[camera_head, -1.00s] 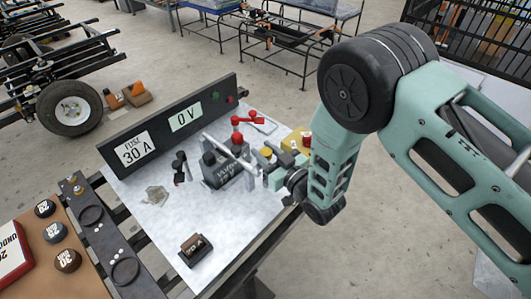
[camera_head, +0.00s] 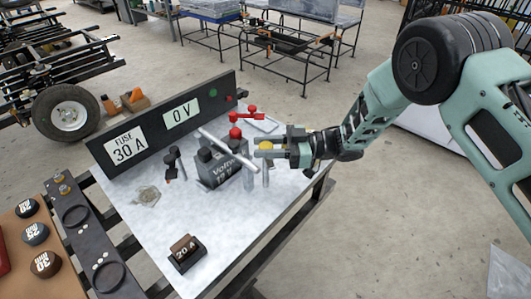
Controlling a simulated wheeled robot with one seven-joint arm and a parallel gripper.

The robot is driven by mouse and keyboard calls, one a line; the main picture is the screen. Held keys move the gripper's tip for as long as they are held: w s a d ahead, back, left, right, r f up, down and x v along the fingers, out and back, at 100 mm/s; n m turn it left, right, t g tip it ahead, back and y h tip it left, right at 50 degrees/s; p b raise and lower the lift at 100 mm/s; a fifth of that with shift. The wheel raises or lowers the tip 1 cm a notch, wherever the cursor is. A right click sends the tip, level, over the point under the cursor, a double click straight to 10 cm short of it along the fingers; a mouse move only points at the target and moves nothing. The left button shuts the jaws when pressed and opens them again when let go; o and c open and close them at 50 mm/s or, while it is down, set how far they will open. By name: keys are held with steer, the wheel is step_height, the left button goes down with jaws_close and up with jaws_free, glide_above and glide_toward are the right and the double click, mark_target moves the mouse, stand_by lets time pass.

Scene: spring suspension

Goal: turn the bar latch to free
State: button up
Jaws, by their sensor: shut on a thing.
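The bar latch (camera_head: 222,145) is a light grey bar lying slantwise over the top of the dark battery (camera_head: 222,172), which is marked 12 V. Its right end comes down near two light posts at the battery's right side. My gripper (camera_head: 259,151) reaches in from the right with its fingers pointing left. It is shut on the bar latch near the right part of the bar. The fingers hide the exact contact.
A panel (camera_head: 160,120) reading 30 A and 0 V stands behind. A dark 20 A block (camera_head: 186,252) sits at the front. The bench's right front is clear.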

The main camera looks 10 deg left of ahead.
steer(key=n+g+h+b, duration=0.1)
steer(key=n+g+b, duration=0.1)
steer(key=g, duration=0.1)
steer(key=n+g+h+b, duration=0.1)
steer(key=n+g, duration=0.1)
steer(key=g, duration=0.1)
steer(key=shift+f+h+b, duration=0.2)
steer(key=shift+h+b, duration=0.1)
steer(key=shift+b, duration=0.05)
steer(key=shift+r+n+g+h+b, duration=0.15)
steer(key=shift+n+g+h+b, duration=0.65)
steer(key=shift+n+g, duration=0.1)
steer(key=shift+r+n+g, duration=0.1)
steer(key=shift+n+g, duration=0.2)
steer(key=o, duration=1)
steer(key=shift+c, duration=0.2)
steer(key=b+v, duration=0.5)
steer(key=v, duration=1.2)
steer(key=shift+w+r, duration=0.25)
